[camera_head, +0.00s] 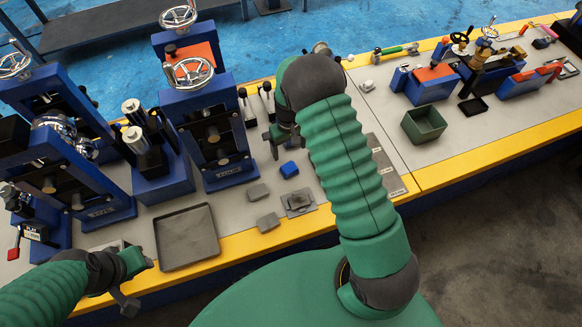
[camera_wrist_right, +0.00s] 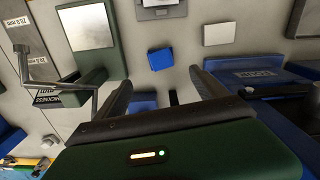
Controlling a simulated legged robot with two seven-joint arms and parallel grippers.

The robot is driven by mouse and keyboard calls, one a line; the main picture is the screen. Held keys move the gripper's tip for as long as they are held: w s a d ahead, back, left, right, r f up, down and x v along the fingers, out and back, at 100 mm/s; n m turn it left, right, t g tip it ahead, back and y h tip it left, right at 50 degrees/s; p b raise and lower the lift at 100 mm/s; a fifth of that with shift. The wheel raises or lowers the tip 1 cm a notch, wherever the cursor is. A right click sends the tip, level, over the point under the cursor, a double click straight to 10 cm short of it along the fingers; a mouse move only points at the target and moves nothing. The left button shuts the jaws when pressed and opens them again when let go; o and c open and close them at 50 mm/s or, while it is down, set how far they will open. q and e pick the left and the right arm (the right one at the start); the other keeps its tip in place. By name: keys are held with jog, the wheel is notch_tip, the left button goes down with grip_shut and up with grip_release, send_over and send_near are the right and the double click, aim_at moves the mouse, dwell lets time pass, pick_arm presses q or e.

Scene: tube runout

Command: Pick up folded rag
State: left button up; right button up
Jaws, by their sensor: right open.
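A small blue block-like piece, which looks like the folded rag (camera_head: 289,169), lies on the grey bench top just in front of my right gripper (camera_head: 275,140). In the right wrist view the rag (camera_wrist_right: 160,60) shows beyond and between the two dark fingertips (camera_wrist_right: 163,82). The right fingers are spread apart with nothing between them, and a gap separates them from the rag. My left gripper (camera_head: 137,282) is low at the left, beside the bench's front edge; its jaws are too unclear to read.
A grey tray (camera_head: 187,237) lies at the bench front. Small grey pads (camera_head: 268,222) lie near the rag. Blue presses (camera_head: 210,135) with handwheels stand to the left. A green bin (camera_head: 424,124) stands to the right. Bare bench surrounds the rag closely.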

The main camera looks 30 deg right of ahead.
send_over(289, 168)
jog(key=f, duration=0.6)
jog(key=shift+w+a, duration=0.15)
jog(key=shift+a, duration=0.15)
jog(key=f, duration=0.2)
jog(key=d+f+p, duration=0.1)
jog(key=f, duration=0.3)
jog(key=shift+d, duration=0.3)
jog(key=shift+a+f, duration=0.15)
jog(key=shift+a, duration=0.45)
jog(key=shift+c, duration=0.3)
jog(key=shift+a+r, duration=0.1)
jog(key=shift+r, duration=0.1)
jog(key=shift+c, duration=2.4)
jog(key=shift+d+f, duration=0.1)
jog(key=shift+d, duration=0.35)
jog(key=c, duration=0.9)
pick_arm(q)
jog(key=shift+a+r, duration=0.45)
jog(key=shift+r, duration=0.15)
pick_arm(e)
jog(key=shift+a, duration=0.1)
jog(key=shift+a, duration=0.1)
